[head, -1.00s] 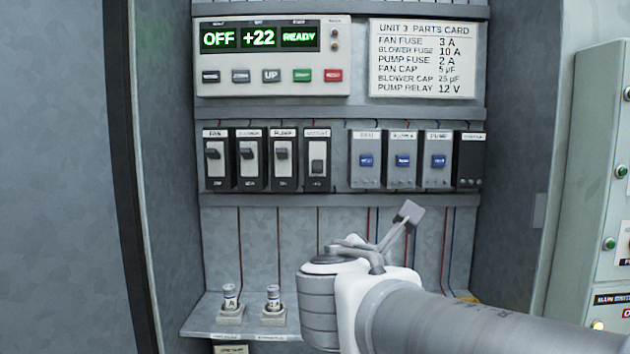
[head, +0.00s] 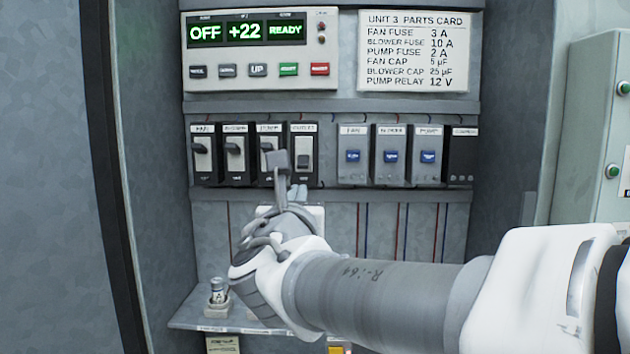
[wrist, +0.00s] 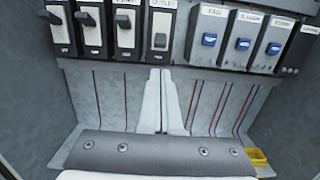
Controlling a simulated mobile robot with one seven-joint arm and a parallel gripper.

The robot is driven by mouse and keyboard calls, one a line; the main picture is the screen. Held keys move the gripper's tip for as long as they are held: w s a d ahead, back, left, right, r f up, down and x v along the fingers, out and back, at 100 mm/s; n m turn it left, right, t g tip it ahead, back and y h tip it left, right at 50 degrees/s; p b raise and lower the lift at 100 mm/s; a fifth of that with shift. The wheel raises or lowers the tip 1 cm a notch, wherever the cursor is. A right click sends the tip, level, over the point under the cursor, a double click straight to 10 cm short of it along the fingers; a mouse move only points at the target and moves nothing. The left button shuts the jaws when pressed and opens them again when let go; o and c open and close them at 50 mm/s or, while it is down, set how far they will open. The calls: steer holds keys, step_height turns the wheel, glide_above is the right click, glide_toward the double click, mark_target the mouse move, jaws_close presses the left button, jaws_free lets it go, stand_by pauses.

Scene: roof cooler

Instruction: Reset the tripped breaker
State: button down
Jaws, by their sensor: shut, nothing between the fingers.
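Several black breakers with pale faces stand in a row on the panel. The fan breaker (head: 202,167), blower breaker (head: 235,168) and pump breaker (head: 264,182) have their levers up; my wrist part covers some of the pump breaker. The outlet breaker (head: 304,141), at the right end of the row, has its lever down. It also shows in the wrist view (wrist: 161,22), lever low. My gripper (head: 298,192) is shut and empty, its tips just below the outlet breaker. In the wrist view the fingers (wrist: 160,73) point up at that breaker's lower edge; contact cannot be told.
Relays with blue parts (head: 390,156) sit right of the breakers. Above are a control box (head: 260,52) reading OFF, +22, READY and a parts card (head: 417,50). A shelf (head: 190,318) below holds a small cylindrical part (head: 217,290). Cabinet walls close in both sides.

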steer(key=p, duration=0.2)
glide_toward(303, 176)
steer(key=w, duration=0.1)
steer(key=w+r, duration=0.1)
steer(key=w, duration=0.3)
steer(key=shift+w+d+r, duration=0.25)
steer(key=shift+d, duration=0.1)
steer(key=shift+r, duration=0.15)
steer(key=shift+s+r+p, duration=0.1)
steer(key=shift+r+p, duration=0.05)
steer(key=shift+p, duration=0.3)
steer(key=shift+g, duration=0.3)
